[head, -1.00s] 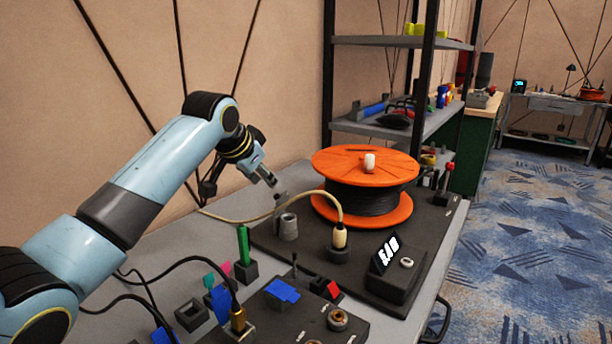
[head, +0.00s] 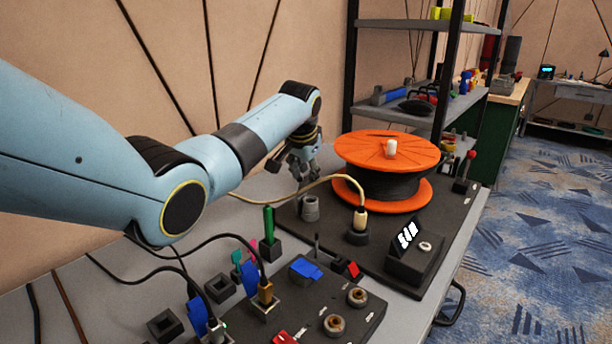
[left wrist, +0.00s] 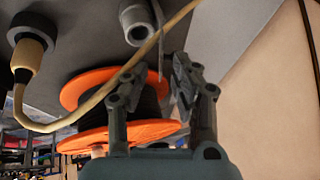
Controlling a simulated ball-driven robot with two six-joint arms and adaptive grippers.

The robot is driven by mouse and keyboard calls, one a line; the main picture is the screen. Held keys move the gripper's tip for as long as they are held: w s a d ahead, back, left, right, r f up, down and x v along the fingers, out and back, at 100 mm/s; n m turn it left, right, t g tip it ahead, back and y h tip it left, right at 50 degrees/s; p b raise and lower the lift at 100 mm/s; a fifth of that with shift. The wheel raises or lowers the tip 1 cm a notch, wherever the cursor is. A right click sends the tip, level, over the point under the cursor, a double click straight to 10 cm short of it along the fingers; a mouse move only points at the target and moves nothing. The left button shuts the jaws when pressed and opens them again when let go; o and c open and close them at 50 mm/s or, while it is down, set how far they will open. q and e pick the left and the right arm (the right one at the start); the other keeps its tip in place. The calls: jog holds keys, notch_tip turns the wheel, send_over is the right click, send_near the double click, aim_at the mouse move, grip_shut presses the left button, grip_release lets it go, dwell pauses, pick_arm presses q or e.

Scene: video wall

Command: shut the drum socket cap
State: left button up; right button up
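The drum socket (head: 310,208), a short grey cylinder with a round opening, stands on the dark board in front of the orange cable drum (head: 385,152). It also shows at the top of the left wrist view (left wrist: 136,22). A thin grey strip, seemingly the cap on edge (left wrist: 158,42), stands beside the socket, so the cap looks open. My left gripper (head: 298,168) is above and behind the socket. Its fingers (left wrist: 155,78) are apart, with the strip near the gap; I cannot tell whether they touch it. My right gripper is not in view.
A beige cable (head: 310,183) runs close by the socket to a plug (head: 360,218) seated in a dark holder. A black box with a tilted display (head: 410,236) stands right. Several blocks and connectors crowd the front board (head: 300,310). A shelf (head: 425,105) stands behind.

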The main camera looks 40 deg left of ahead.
pick_arm(q)
jog(key=shift+f, duration=0.1)
grip_shut()
